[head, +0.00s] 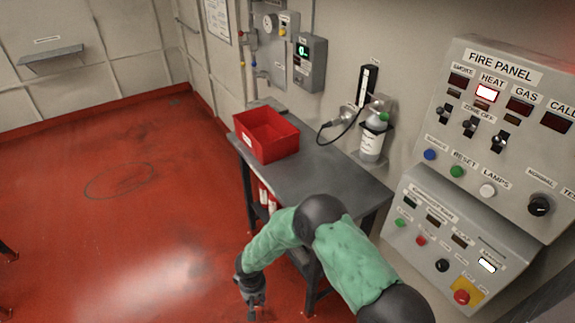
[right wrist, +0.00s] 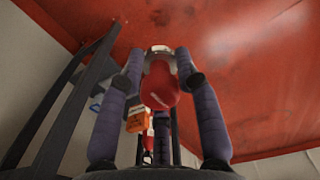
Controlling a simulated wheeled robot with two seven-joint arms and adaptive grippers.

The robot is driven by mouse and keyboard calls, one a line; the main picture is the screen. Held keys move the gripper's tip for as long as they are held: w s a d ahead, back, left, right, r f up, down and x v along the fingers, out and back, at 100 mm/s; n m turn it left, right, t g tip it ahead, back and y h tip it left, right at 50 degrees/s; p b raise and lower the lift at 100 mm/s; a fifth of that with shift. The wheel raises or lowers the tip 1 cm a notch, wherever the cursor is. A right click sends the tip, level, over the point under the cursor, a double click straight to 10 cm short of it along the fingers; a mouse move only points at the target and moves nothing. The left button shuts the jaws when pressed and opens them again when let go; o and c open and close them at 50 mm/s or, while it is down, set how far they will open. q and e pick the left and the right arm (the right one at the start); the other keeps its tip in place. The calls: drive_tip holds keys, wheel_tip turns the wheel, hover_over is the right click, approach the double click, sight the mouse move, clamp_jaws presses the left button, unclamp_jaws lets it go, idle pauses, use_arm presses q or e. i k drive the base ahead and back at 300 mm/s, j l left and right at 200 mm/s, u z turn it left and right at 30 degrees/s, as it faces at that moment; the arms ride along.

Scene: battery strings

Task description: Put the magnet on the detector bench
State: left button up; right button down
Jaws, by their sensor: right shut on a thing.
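My right gripper (head: 252,306) hangs low over the red floor, in front of the grey bench (head: 318,172). In the right wrist view its two fingers (right wrist: 160,58) are closed on a red thing with a pale metallic end (right wrist: 160,85), which looks like the magnet. In the head view the held thing is too small and dark to make out. The bench top is above and beyond the gripper, against the wall. My left gripper is not in view.
An open red bin (head: 266,138) stands on the bench's far left part. A bottle (head: 372,140) in a wall holder is behind the bench. The fire panel (head: 497,130) is at the right. The bench top's middle is clear. Red cylinders (head: 267,198) sit beneath the bench.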

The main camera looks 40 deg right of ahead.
sight(299, 167)
drive_tip(key=i+j+z, duration=0.15)
drive_tip(key=i+z, duration=0.25)
drive_tip(key=i, duration=0.15)
drive_tip(key=i+j+z, duration=0.3)
drive_tip(key=i+z, duration=0.15)
drive_tip(key=i+j+z, duration=0.4)
drive_tip(key=i+j, duration=0.15)
